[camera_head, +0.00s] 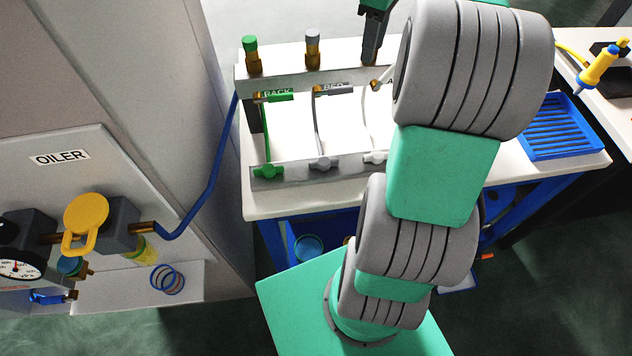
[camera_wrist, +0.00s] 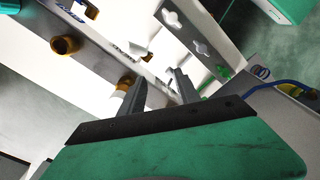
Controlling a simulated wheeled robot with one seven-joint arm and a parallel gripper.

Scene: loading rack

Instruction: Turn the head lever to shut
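In the head view a manifold bar (camera_head: 300,76) carries a green lever (camera_head: 276,97) labelled RACK, a grey lever (camera_head: 336,90) at a partly read label, and a white lever (camera_head: 381,83) at a label starting with A. No head label is readable there; my arm hides the bar's right part. My gripper (camera_head: 371,50) points down above the bar. In the wrist view my gripper (camera_wrist: 158,87) has its two fingers apart, near the bar (camera_wrist: 100,62). The white lever (camera_wrist: 137,50) lies beyond the fingertips. A blue part (camera_wrist: 74,14) farther left may be another lever; its label is unclear.
A lower rail (camera_head: 298,174) with knobs stands in front of the bar on the white table (camera_head: 262,206). A blue tray (camera_head: 562,128) and a yellow-handled tool (camera_head: 597,68) are at right. The oiler panel (camera_head: 95,190) with a blue pipe (camera_head: 214,175) is at left.

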